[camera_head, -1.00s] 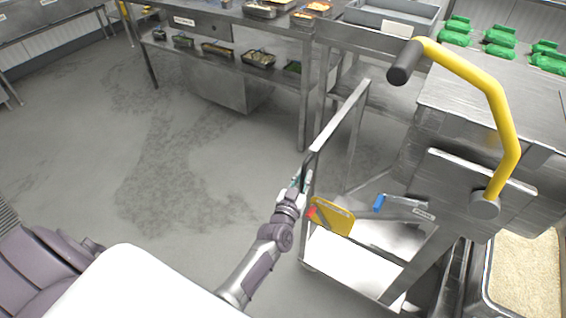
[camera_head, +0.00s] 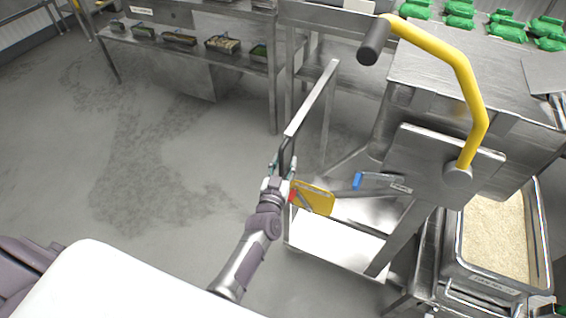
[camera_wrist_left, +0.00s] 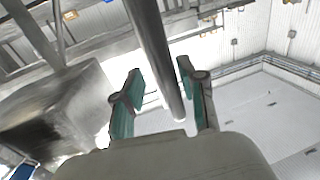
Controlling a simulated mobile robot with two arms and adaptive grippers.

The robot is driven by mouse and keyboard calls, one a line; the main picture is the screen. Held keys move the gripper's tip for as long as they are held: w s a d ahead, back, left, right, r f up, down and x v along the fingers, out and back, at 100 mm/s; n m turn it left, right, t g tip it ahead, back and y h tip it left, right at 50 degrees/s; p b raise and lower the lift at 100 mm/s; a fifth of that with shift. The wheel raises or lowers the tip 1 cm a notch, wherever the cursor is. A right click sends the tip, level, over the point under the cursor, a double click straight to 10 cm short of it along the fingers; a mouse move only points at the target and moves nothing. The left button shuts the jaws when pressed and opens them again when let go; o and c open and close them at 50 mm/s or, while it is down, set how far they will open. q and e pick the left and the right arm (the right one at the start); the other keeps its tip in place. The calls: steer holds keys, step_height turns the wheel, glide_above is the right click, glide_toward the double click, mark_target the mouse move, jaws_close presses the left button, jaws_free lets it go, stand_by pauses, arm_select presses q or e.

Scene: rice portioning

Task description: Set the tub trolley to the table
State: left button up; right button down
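A metal frame with a long top rail (camera_head: 314,98) stands in the middle of the head view, with a pale lower shelf (camera_head: 335,240); I take it for the tub trolley. My left gripper (camera_head: 281,165) is at the near end of this rail. In the left wrist view, a grey bar (camera_wrist_left: 155,50) runs between the two fingers of the left gripper (camera_wrist_left: 161,66), with gaps beside it, so the fingers look open around it. A steel tub of rice (camera_head: 458,262) stands at the right; its link to the frame is hidden. My right gripper is not in view.
A steel table (camera_head: 282,17) with food pans on its lower shelf stands behind. A machine with a yellow curved handle (camera_head: 465,75) stands at the right. A yellow scraper (camera_head: 318,201) and a blue-handled tool (camera_head: 358,181) lie by the frame. The left floor is clear.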

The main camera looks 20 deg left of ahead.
arm_select(q)
steer(key=shift+a, duration=0.1)
steer(key=shift+s, duration=0.4)
steer(key=s+d, duration=0.1)
steer(key=s, duration=1)
steer(key=shift+d, duration=0.25)
